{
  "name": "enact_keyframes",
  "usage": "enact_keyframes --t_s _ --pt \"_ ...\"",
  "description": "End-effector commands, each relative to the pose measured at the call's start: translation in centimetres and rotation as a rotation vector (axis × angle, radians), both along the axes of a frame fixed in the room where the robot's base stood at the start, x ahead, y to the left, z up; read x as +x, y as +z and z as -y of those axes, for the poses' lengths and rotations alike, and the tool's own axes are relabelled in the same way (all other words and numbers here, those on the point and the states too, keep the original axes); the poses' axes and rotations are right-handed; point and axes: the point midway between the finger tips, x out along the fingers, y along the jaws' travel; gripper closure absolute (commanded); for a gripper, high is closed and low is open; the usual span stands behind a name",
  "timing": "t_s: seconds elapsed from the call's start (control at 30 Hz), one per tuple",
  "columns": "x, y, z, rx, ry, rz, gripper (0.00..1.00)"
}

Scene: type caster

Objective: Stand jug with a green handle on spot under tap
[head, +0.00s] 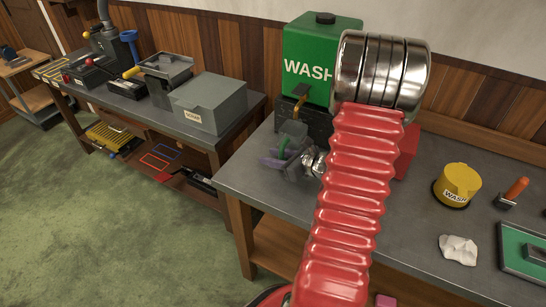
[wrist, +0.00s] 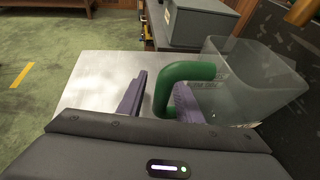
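The clear jug (wrist: 255,85) stands at the right in the wrist view, with its green handle (wrist: 190,71) pointing towards my gripper (wrist: 161,86). The purple fingers are apart, one on each side of the handle's upright part. A gap shows on the left; the right finger is close to the handle, and I cannot tell whether it touches. In the head view my gripper (head: 275,157) is low over the bench beside the green handle (head: 283,147); the jug's body is hard to make out. The brass tap (head: 300,92) is on the green WASH tank (head: 320,50). The spot under it is not clearly visible.
My red arm crosses the bench (head: 258,190) and hides its middle. To the right are a yellow WASH pot (head: 458,183), a crumpled white cloth (head: 458,249) and an orange-handled tool (head: 516,188). A grey box (head: 209,103) stands on the left bench.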

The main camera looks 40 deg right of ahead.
Motion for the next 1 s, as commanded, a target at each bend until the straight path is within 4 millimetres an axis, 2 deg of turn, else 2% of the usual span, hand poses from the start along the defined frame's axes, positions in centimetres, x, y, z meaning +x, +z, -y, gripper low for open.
enact_keyframes --t_s 0.13,0.27,1.0 --pt "-0.1 0.3 0.1 0.000 -0.001 0.000 0.68" --pt "-1.1 0.6 0.3 0.000 -0.004 0.000 0.68" --pt "-10.2 4.4 1.7 0.000 -0.004 0.001 0.68"
